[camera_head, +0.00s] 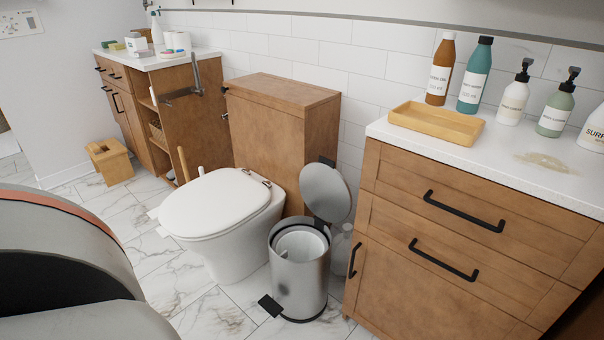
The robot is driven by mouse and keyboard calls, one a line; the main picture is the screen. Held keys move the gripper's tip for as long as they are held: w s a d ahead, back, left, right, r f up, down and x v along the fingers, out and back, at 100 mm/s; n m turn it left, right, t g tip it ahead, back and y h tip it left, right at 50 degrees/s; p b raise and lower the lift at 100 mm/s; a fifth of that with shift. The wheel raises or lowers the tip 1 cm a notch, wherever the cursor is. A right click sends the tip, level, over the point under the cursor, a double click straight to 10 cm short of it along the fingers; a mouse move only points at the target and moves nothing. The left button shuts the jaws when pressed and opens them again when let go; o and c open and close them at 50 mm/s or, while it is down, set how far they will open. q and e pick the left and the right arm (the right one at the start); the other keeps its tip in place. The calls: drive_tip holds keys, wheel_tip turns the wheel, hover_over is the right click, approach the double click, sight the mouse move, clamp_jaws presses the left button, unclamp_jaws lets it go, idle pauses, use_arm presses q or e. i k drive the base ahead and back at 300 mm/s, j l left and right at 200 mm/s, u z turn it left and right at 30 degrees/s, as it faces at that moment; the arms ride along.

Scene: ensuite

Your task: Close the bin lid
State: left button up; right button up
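A silver pedal bin (299,280) stands on the marble floor between the toilet and the right cabinet. Its round lid (326,192) is open, tilted up and leaning back toward the wall. A white inner liner shows in the open top. The black pedal (269,305) sticks out at the bin's front left, near the floor. Neither of my grippers shows in the head view.
A white toilet (224,210) with its lid down stands left of the bin. A wooden cabinet (450,240) with black handles stands close on the right, bearing bottles and a yellow tray (436,122). Marble floor in front of the bin is clear.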

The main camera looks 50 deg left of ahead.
sight(325, 191)
drive_tip(key=i+j, duration=0.15)
drive_tip(key=j, duration=0.25)
drive_tip(key=i+j, duration=0.15)
drive_tip(key=j, duration=0.2)
drive_tip(key=i+j+u, duration=0.1)
drive_tip(key=j, duration=0.3)
drive_tip(key=i, duration=0.05)
